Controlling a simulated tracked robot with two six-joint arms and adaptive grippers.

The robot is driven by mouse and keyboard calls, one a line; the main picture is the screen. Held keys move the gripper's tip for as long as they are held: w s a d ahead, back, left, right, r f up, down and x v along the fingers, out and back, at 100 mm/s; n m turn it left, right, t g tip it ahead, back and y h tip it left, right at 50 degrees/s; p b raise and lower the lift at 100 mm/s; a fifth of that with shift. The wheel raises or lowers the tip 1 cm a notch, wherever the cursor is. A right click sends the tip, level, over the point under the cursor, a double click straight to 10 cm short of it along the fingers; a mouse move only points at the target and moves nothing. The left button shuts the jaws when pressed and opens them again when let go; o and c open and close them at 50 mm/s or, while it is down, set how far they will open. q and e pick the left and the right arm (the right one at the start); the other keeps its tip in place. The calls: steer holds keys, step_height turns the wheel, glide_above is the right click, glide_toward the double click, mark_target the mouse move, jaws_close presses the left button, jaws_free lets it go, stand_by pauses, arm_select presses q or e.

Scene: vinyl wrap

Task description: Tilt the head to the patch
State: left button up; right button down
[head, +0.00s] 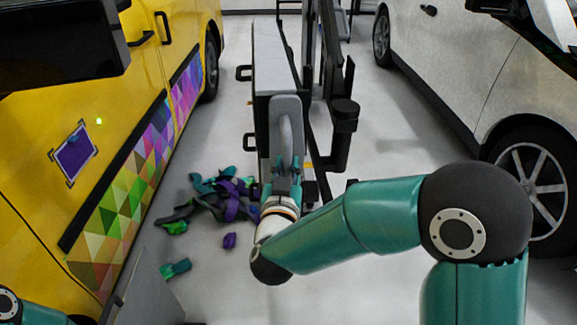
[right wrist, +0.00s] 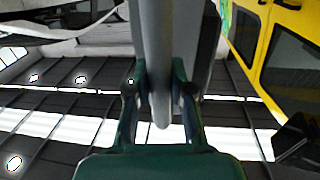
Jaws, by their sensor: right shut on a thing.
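A purple square patch (head: 75,154) with a pale border and small corner marks sits on the yellow van's side at the left. A small bright green dot (head: 99,121) shows on the yellow paint just right of and above the patch. A long grey box-shaped head (head: 274,62) on a dark stand is in the middle, its long axis running away from me. My right gripper (head: 281,178) is shut on the grey handle (head: 285,132) at its near end. In the right wrist view the handle (right wrist: 156,65) passes between both fingers. My left gripper is out of view.
The yellow van (head: 35,215) with coloured triangle wrap stands on the left, a white car (head: 450,70) on the right. Purple, green and teal scraps (head: 215,200) lie on the floor between the van and the stand (head: 342,120). Grey floor is clear between stand and car.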

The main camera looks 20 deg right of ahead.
steer(key=shift+a, duration=0.1)
steer(key=shift+w+a+n, duration=0.15)
steer(key=shift+a+n, duration=0.15)
steer(key=shift+a, duration=0.3)
steer(key=c, duration=1)
jaws_free()
steer(key=v, duration=1.2)
steer(key=shift+f, duration=0.15)
